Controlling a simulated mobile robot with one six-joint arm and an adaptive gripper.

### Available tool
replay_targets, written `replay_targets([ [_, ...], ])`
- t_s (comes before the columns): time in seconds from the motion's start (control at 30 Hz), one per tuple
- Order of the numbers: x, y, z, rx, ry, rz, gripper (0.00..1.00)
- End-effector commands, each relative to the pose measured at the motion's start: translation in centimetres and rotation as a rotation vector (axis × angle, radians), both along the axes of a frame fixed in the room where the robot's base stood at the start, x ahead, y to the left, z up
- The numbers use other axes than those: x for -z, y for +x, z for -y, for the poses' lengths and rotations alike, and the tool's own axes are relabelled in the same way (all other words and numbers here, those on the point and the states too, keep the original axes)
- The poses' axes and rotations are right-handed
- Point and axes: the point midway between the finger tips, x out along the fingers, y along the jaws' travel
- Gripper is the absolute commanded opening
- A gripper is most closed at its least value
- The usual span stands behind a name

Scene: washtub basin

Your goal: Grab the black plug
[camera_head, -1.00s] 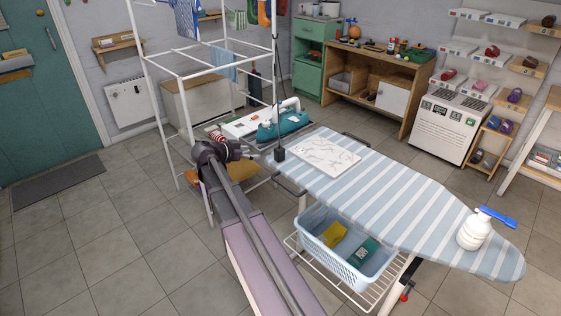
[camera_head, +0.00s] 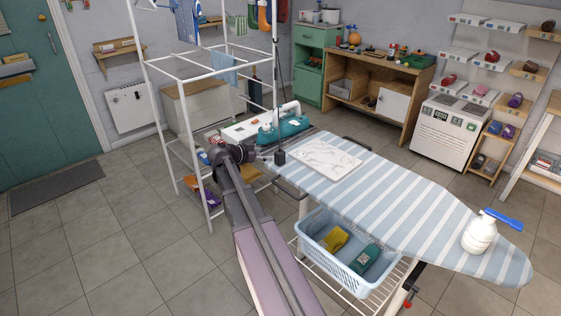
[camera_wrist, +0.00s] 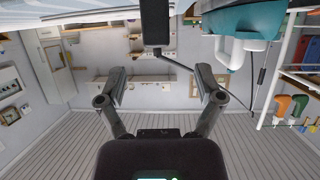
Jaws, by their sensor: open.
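The black plug (camera_head: 280,157) is a small dark block at the near left end of the striped ironing board, with a thin dark cord rising from it. In the wrist view the plug (camera_wrist: 155,22) is at the top centre, beyond my fingertips, with its cord running off to the right. My gripper (camera_wrist: 160,82) is open, its two fingers apart with nothing between them. In the head view my gripper (camera_head: 247,153) is just left of the plug and apart from it; its fingers are partly hidden by my wrist.
A white board (camera_head: 325,159) lies on the ironing board (camera_head: 400,190), right of the plug. A teal iron (camera_head: 284,128) stands behind it. A white drying rack (camera_head: 188,165) stands close to the left of my arm. A blue basket (camera_head: 345,262) is under the board.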

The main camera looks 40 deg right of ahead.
Motion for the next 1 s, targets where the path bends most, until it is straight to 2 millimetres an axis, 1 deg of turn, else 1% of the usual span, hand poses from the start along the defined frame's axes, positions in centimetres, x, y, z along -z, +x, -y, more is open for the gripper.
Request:
replay_targets([
  [0.03, 0.6, 0.1, 0.8, 0.001, 0.0, 0.001, 0.86],
  [0.1, 0.9, 0.0, 1.6, 0.002, 0.0, 0.0, 0.86],
  [0.2, 1.1, 0.0, 2.3, 0.001, 0.0, 0.001, 0.86],
  [0.33, 1.2, 0.0, 2.8, 0.0, 0.0, 0.0, 0.86],
  [0.73, 1.3, -0.1, 3.1, 0.001, 0.001, 0.0, 0.86],
  [0.87, 1.8, -0.2, 3.9, 0.003, 0.001, 0.0, 0.86],
  [1.0, 2.6, -0.3, 5.4, 0.002, 0.001, 0.0, 0.86],
])
